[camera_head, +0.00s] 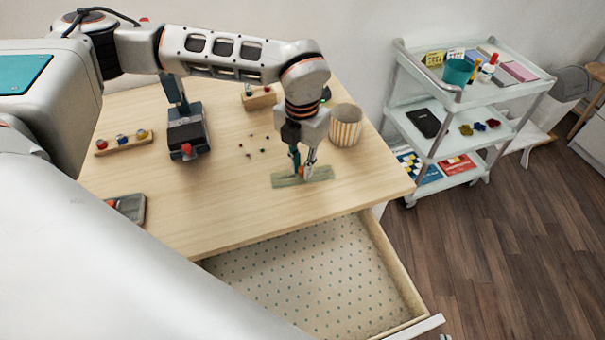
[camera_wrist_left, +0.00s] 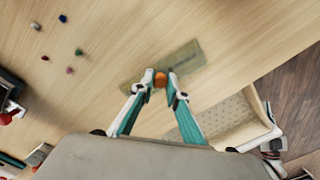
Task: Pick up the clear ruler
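The clear ruler (camera_head: 289,183) is a greenish, see-through flat strip lying on the wooden tabletop near the front right edge. It also shows in the wrist view (camera_wrist_left: 186,58), with a small orange knob (camera_wrist_left: 160,79) at its middle. My left gripper (camera_head: 304,172) points down over the ruler. In the wrist view its two fingertips (camera_wrist_left: 160,82) close in on both sides of the knob, with no clear gap visible. The ruler looks flat on the table. My right gripper is in neither view.
An open drawer (camera_head: 395,270) with a dotted lining juts out below the front edge. A striped cup (camera_head: 345,127) stands just behind the ruler. A dark device (camera_head: 187,132), spool rack (camera_head: 124,142) and small beads lie left. A white cart (camera_head: 400,62) stands right.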

